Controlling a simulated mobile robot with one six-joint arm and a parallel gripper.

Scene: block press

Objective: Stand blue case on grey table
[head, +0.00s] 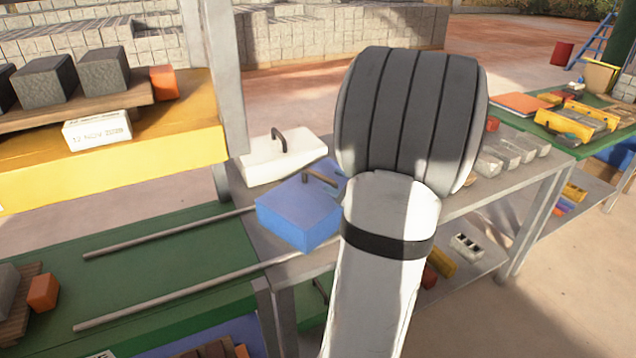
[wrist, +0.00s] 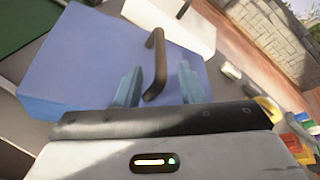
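The blue case (head: 300,212) rests on the grey table (head: 262,232) near its front left corner. Its brown handle (head: 321,179) rises from the top face. My arm covers the case's right side in the head view, and my gripper is hidden there. In the wrist view the case (wrist: 85,62) fills the left and middle. My gripper (wrist: 158,88) is open, its two blue-grey fingers on either side of the handle (wrist: 156,62). Gaps show between each finger and the handle.
A white case (head: 285,158) with a dark handle stands just behind the blue case. Two metal rails (head: 190,290) lie at left over a green surface. A post (head: 225,80) rises at the table's left end.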

